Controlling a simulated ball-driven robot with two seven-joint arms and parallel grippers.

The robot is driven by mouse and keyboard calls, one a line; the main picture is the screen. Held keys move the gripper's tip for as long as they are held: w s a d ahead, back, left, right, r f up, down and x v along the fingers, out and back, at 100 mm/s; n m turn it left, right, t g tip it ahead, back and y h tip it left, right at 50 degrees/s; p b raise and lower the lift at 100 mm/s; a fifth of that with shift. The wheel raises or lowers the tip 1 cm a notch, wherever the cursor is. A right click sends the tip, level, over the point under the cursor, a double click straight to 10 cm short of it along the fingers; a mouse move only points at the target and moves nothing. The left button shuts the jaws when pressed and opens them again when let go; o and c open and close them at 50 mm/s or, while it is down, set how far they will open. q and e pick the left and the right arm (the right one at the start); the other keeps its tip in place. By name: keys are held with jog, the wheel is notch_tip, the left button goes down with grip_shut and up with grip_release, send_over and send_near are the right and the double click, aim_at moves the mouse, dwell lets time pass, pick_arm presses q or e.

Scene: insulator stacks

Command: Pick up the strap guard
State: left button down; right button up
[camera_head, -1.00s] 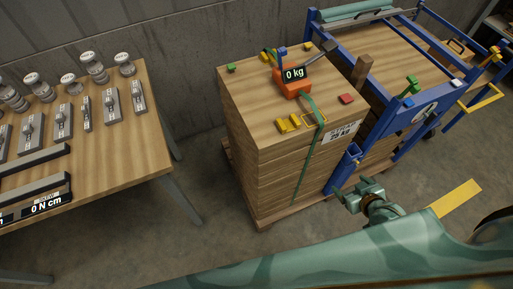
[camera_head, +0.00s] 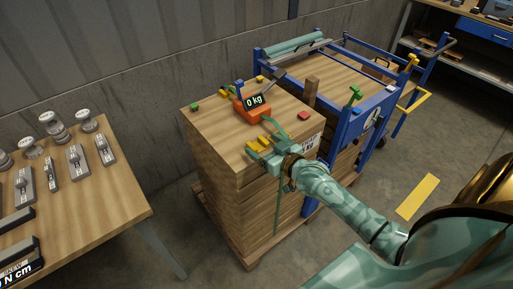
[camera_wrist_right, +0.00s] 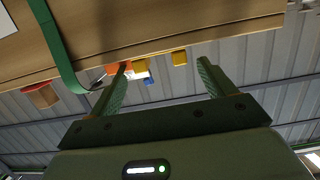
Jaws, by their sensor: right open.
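My left gripper is not in view.
The green strap (camera_wrist_right: 58,45) runs down the stack (camera_head: 222,195) near my gripper. An orange tensioner (camera_head: 252,113) reading 0 kg sits on top. A blue frame cart (camera_head: 345,140) stands at right. A table (camera_head: 110,205) with metal parts stands at left.

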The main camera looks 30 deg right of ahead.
aim_at(255, 143)
jog(key=x, duration=0.2)
jog(key=b+x, duration=0.1)
jog(key=x, duration=0.1)
jog(key=b+x, duration=0.1)
jog(key=shift+w+a+f, duration=0.15)
jog(key=shift+w+f, duration=0.15)
jog(key=shift+f, duration=0.15)
jog(key=shift+s+r, duration=0.1)
jog(key=shift+r, duration=0.05)
jog(key=c, duration=1.1)
jog(key=shift+o, duration=0.2)
